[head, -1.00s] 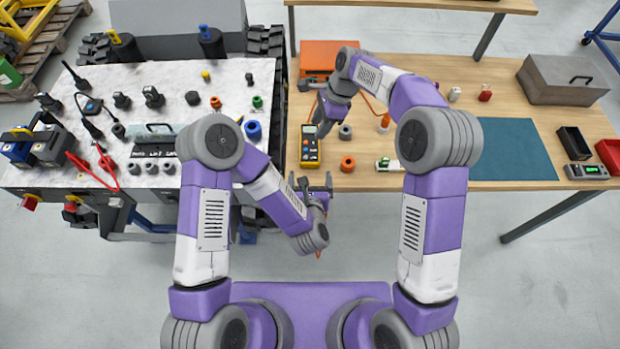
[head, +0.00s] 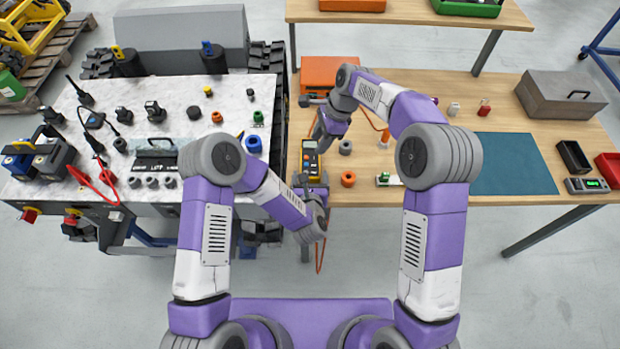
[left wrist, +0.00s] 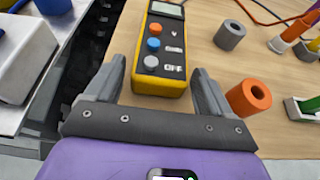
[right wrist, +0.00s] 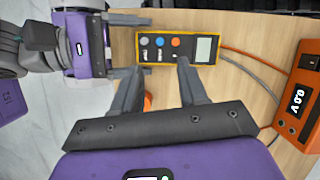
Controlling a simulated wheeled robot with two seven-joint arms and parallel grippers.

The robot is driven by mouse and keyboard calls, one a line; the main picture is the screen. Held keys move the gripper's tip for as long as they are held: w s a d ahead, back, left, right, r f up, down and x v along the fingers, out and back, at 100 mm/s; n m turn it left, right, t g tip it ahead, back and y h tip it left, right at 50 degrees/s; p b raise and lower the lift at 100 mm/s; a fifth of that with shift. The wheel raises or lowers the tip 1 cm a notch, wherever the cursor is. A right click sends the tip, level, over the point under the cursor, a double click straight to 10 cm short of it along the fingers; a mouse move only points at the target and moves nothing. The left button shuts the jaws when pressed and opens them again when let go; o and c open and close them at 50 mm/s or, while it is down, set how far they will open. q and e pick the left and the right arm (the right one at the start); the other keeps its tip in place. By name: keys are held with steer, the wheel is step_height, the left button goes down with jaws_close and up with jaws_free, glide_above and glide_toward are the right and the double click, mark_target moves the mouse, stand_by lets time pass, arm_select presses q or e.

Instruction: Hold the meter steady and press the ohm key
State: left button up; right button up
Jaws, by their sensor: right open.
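The meter (head: 310,160) is yellow and dark with a pale screen and lies at the bench's left edge. In the left wrist view it shows an orange key (left wrist: 155,29), a blue key (left wrist: 152,44) and a grey key (left wrist: 151,62). OFF is printed by the grey key; I cannot clearly read the ohm mark. My left gripper (left wrist: 165,85) is open, its fingertips on either side of the meter's near end, apparently not clamped. My right gripper (right wrist: 160,75) is open and empty beside the meter, one fingertip close to its long side near the orange key.
An orange ring (head: 348,179) and a grey ring (head: 345,147) stand right of the meter. Leads run from its screen end to an orange voltage box (right wrist: 303,95). A white-topped cart (head: 180,100) stands left across a gap. The teal mat (head: 510,163) is bare.

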arm_select(q)
steer(key=c, duration=1)
steer(key=shift+c, duration=0.4)
arm_select(e)
jaws_close()
stand_by(0.5)
